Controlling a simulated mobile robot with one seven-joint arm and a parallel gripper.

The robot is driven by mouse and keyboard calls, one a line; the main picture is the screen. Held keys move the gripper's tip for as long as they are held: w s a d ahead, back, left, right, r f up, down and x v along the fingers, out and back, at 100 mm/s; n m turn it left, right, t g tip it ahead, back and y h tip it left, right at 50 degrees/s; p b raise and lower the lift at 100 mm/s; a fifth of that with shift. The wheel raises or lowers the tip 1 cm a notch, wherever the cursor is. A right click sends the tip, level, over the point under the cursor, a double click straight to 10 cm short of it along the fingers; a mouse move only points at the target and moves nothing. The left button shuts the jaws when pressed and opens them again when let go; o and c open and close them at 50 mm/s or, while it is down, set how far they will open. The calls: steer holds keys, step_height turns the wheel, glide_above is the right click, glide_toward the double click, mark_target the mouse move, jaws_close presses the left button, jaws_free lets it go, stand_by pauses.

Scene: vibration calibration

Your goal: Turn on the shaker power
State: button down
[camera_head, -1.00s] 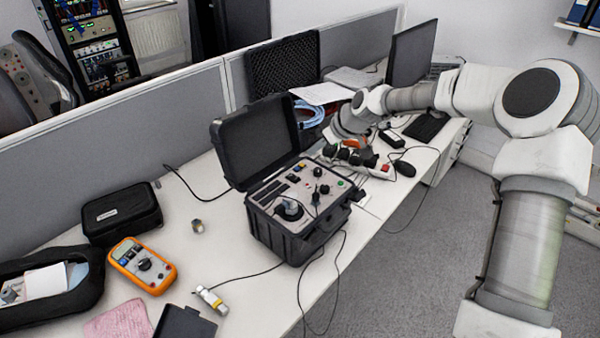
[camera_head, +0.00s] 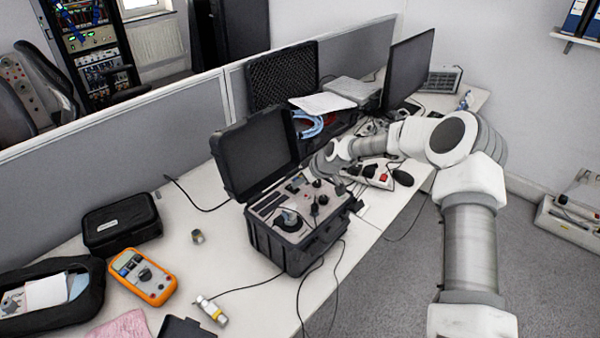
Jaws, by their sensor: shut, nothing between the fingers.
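The shaker (camera_head: 285,225) is a black case standing on the desk with its lid (camera_head: 256,155) open. Its grey top panel (camera_head: 275,203) carries knobs, dark slots and a plugged-in cable. My gripper (camera_head: 336,179) comes in from the right, low over the panel's far right corner. It is shut with nothing in it. The fingertips are small and dark against the panel, so I cannot tell whether they touch it. The green button at the panel's right side is hidden or too small to make out now.
A power strip (camera_head: 375,178) with a red switch and a black mouse (camera_head: 403,177) lie right of the case. A monitor (camera_head: 409,68) and an open foam-lined case (camera_head: 283,75) stand behind. An orange multimeter (camera_head: 142,276) lies at the left. Cables hang over the desk's front edge.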

steer(key=shift+f, duration=0.25)
steer(key=shift+s+d+f+b, duration=0.15)
steer(key=shift+f+b, duration=0.5)
steer(key=shift+b, duration=0.6)
steer(key=shift+r, duration=1.1)
steer(key=shift+r, duration=0.1)
